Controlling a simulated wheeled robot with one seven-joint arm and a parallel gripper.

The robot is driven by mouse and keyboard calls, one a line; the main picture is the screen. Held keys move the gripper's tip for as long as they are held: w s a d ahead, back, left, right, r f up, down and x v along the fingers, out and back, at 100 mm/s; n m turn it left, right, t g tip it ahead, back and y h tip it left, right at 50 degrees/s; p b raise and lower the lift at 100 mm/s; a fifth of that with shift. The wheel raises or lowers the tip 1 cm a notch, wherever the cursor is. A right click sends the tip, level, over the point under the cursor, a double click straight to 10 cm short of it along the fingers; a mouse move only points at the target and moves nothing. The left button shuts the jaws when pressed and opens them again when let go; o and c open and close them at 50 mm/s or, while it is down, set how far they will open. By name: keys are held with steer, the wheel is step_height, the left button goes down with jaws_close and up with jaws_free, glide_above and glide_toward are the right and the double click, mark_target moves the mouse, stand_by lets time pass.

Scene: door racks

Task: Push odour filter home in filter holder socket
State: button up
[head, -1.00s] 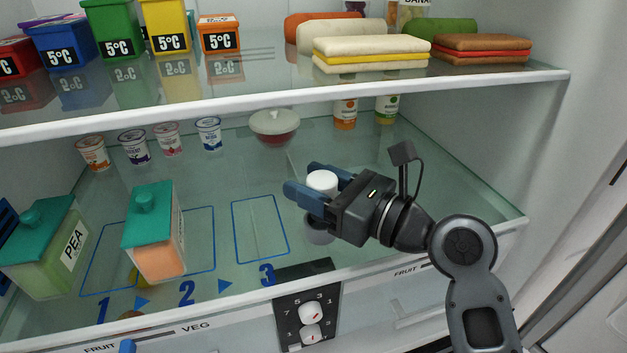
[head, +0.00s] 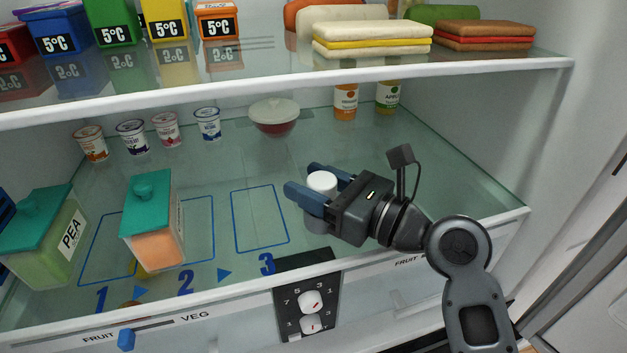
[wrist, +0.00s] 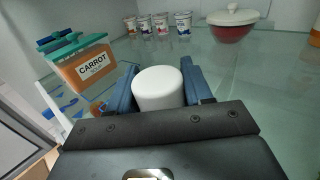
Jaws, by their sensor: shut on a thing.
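The odour filter (head: 321,182) is a white cylinder, upright between the two blue fingers of my gripper (head: 302,179). My gripper is shut on it. In the wrist view the filter (wrist: 158,87) shows as a white round top between the fingers. The filter holder socket (head: 319,222) is a grey round cup on the glass shelf, directly under the filter and partly hidden by the near finger. The filter's lower end is hidden, so I cannot tell how deep it sits in the socket. The wrist view does not show the socket.
A carrot soup box (head: 153,222) and a pea box (head: 42,236) stand left on the shelf (head: 225,165). Yogurt cups and a lidded bowl (head: 274,117) stand at the back, with two bottles (head: 346,102) farther right. The upper shelf edge (head: 330,82) runs above my gripper.

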steer(key=shift+f, duration=0.5)
steer(key=o, duration=1.1)
steer(key=shift+d+f, duration=0.1)
steer(key=shift+b+v, duration=0.75)
steer(key=shift+v, duration=3.05)
